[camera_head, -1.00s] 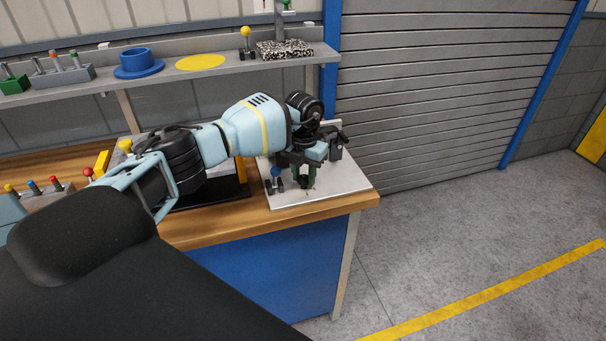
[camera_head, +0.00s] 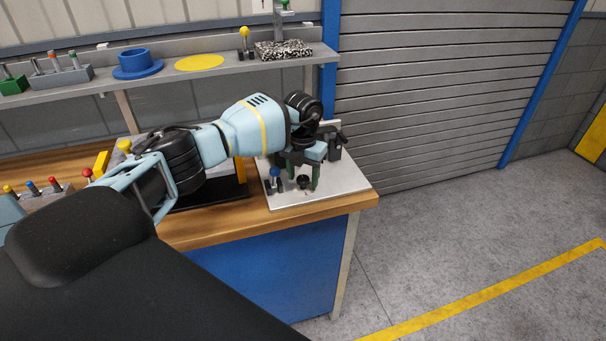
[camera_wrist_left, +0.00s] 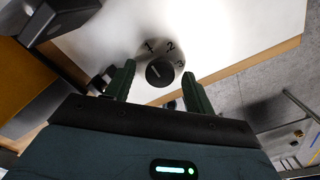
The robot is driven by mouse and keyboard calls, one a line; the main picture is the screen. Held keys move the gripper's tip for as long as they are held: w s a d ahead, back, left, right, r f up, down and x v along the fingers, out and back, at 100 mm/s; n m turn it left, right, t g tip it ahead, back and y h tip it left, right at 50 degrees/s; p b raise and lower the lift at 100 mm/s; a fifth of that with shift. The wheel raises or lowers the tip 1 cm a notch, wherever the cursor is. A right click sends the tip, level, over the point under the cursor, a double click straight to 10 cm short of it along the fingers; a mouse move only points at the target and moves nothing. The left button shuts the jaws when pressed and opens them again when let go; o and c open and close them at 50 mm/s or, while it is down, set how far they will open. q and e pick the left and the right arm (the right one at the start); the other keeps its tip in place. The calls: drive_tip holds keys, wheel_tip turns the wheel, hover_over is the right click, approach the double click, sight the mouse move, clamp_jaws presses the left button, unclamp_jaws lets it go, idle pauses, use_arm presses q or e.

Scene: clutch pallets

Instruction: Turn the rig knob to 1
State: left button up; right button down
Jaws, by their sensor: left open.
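The rig knob (camera_wrist_left: 160,72) is a round black dial on a pale plate (camera_wrist_left: 225,30), with the numbers 1, 2 and 3 printed around it. A light line shows on its top; I cannot tell surely which number it indicates. In the head view the knob (camera_head: 304,182) stands near the plate's front edge. My left gripper (camera_head: 303,177) is open above the plate. In the left wrist view its green fingers (camera_wrist_left: 158,78) are on either side of the knob, with visible gaps. My right gripper is not in view.
A blue-topped lever (camera_head: 275,174) stands on the plate just left of the knob. A dark clamp-like block (camera_head: 334,148) is behind it. The wooden bench (camera_head: 190,232) ends just right of the plate, with open floor beyond. A shelf (camera_head: 215,72) runs behind my arm.

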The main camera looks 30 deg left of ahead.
sight(303, 178)
use_arm(q)
drive_tip(key=shift+r, duration=3.9)
